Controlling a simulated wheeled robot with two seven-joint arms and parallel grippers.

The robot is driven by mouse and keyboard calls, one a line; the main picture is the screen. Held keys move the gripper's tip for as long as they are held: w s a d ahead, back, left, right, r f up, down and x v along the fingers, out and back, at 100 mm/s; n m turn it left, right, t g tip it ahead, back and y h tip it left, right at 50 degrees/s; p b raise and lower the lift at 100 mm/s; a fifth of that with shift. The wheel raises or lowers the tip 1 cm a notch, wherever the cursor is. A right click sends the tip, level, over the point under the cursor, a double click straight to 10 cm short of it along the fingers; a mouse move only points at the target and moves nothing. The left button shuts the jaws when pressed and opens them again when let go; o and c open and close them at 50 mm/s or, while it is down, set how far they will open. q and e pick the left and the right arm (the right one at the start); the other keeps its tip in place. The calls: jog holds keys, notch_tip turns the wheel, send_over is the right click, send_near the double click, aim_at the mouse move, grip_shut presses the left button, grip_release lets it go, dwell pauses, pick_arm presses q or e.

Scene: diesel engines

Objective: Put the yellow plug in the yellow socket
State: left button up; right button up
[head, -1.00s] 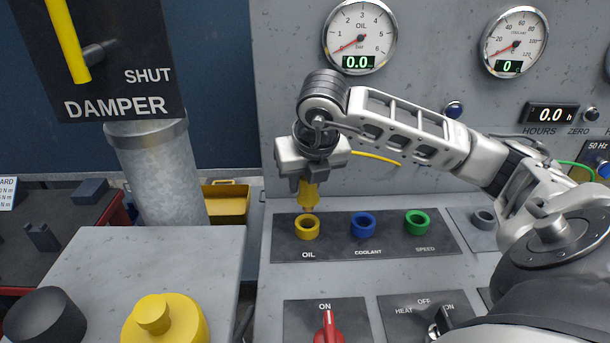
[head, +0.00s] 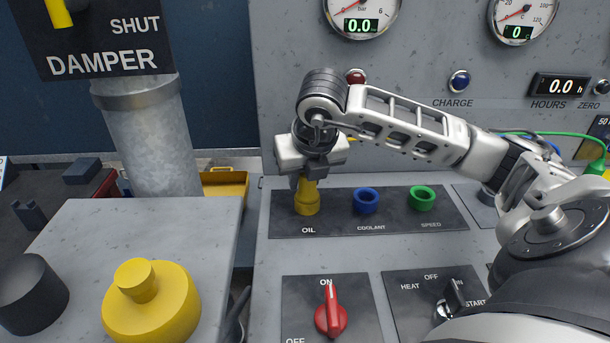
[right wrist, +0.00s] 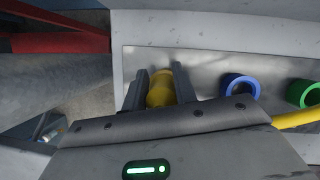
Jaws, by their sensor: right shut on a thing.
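My right gripper (head: 307,180) points down over the OIL position of the socket panel (head: 335,228). It is shut on the yellow plug (head: 308,190). The plug stands upright, and its lower end meets the yellow socket (head: 307,208) with no gap showing in the head view. How deep it sits I cannot tell. In the right wrist view the yellow plug (right wrist: 161,88) lies between the two dark fingers, and a yellow cable (right wrist: 298,119) leaves at the right. My left gripper is not in view.
The blue COOLANT socket (head: 366,200) and green SPEED socket (head: 421,198) are empty, to the right. A red switch (head: 331,314) and a dark switch (head: 448,305) are in front. A yellow knob (head: 150,300) stands on the left block.

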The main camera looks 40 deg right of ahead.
jog(key=o, duration=1.1)
jog(key=shift+p+v, duration=1.4)
jog(key=shift+v, duration=6.55)
